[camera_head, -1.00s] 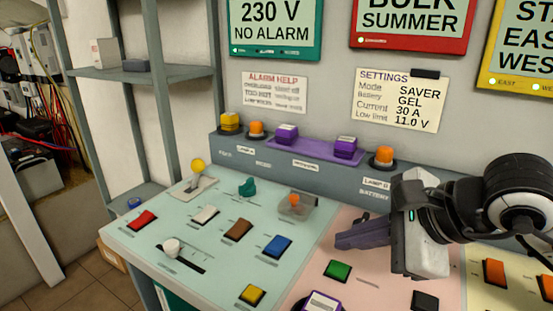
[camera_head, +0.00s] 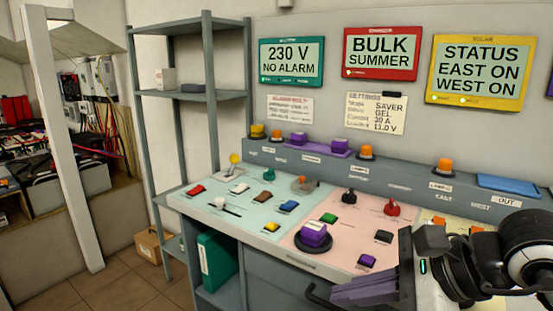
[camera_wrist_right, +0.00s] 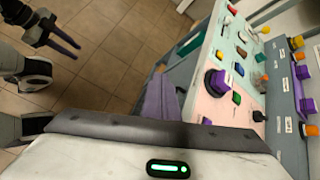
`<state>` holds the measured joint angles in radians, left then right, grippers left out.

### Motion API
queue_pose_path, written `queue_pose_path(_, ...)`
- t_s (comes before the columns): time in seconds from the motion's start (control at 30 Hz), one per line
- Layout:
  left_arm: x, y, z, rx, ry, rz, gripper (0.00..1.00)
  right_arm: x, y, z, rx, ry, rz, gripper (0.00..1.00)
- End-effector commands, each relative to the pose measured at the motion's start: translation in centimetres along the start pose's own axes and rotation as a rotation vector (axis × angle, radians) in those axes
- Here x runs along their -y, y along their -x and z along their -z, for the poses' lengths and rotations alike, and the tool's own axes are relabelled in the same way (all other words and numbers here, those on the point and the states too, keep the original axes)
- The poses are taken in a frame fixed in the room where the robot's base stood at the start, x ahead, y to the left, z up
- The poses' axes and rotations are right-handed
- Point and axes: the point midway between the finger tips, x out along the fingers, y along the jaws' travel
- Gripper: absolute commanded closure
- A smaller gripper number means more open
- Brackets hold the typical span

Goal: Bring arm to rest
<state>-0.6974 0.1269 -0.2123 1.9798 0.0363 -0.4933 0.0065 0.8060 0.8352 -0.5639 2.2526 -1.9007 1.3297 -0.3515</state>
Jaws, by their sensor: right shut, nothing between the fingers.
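My right gripper (camera_head: 352,292) is at the lower right of the head view, in front of the console's front edge. Its purple fingers are shut and empty. In the right wrist view the fingers (camera_wrist_right: 160,98) hang over the tiled floor, left of the console, touching no control that I can see. My left gripper (camera_wrist_right: 62,42) shows only in the right wrist view, at the top left. Its dark fingers stand apart with nothing visible between them, over the floor.
The console (camera_head: 245,226) carries buttons, knobs and switches. A large purple button (camera_head: 314,233) sits near its front edge. A grey shelf rack (camera_head: 205,95) and a cardboard box (camera_head: 150,245) stand at left. The tiled floor (camera_head: 110,285) is clear at lower left.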

Motion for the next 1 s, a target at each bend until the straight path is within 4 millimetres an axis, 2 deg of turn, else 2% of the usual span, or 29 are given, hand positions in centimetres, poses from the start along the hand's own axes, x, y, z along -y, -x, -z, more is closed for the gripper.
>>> queue_pose_path(0.2,0.3,-0.3,1.4,-0.024,-0.004,0.004,0.69,-5.0,-2.2,-4.0,0.244,-0.214,-0.208,1.0)
queue_pose_path(0.33,0.3,-0.2,1.4,-0.024,-0.004,0.004,0.69,-7.4,-2.3,-7.2,0.437,-0.428,-0.351,1.0)
queue_pose_path(0.4,0.3,-0.2,1.4,-0.023,-0.003,0.004,0.69,-8.2,-2.0,-9.0,0.562,-0.595,-0.438,1.0)
queue_pose_path(0.47,0.3,-0.1,1.3,-0.022,-0.003,0.004,0.69,-8.0,-1.4,-10.4,0.686,-0.782,-0.515,1.0)
queue_pose_path(0.5,0.3,-0.1,1.3,-0.021,-0.003,0.004,0.69,-7.4,-1.1,-11.0,0.776,-0.938,-0.564,1.0)
queue_pose_path(0.57,0.3,0.0,1.2,-0.018,-0.002,0.004,0.69,-5.7,-0.7,-10.8,0.912,-1.206,-0.627,1.0)
queue_pose_path(0.67,0.2,0.1,1.0,-0.013,-0.001,0.004,0.69,-2.2,-1.6,-7.2,1.106,-1.703,-0.675,1.0)
queue_pose_path(0.73,0.2,0.1,0.8,-0.011,0.0,0.004,0.69,-0.6,-3.3,-2.4,1.206,-2.066,-0.659,1.0)
queue_pose_path(0.83,0.2,0.2,0.8,-0.009,0.001,0.004,0.69,-0.8,-6.2,4.6,1.282,-2.49,-0.587,1.0)
queue_pose_path(0.9,0.2,0.2,0.8,-0.009,0.001,0.004,0.69,-2.4,-8.4,9.4,1.301,-2.755,-0.51,1.0)
queue_pose_path(0.93,0.2,0.2,0.8,-0.008,0.001,0.004,0.69,-3.4,-9.2,11.3,-1.273,2.793,0.462,1.0)
queue_pose_path(1.0,0.2,0.2,0.8,-0.008,0.001,0.004,0.69,-6.3,-11.0,15.5,-1.115,2.663,0.32,1.0)
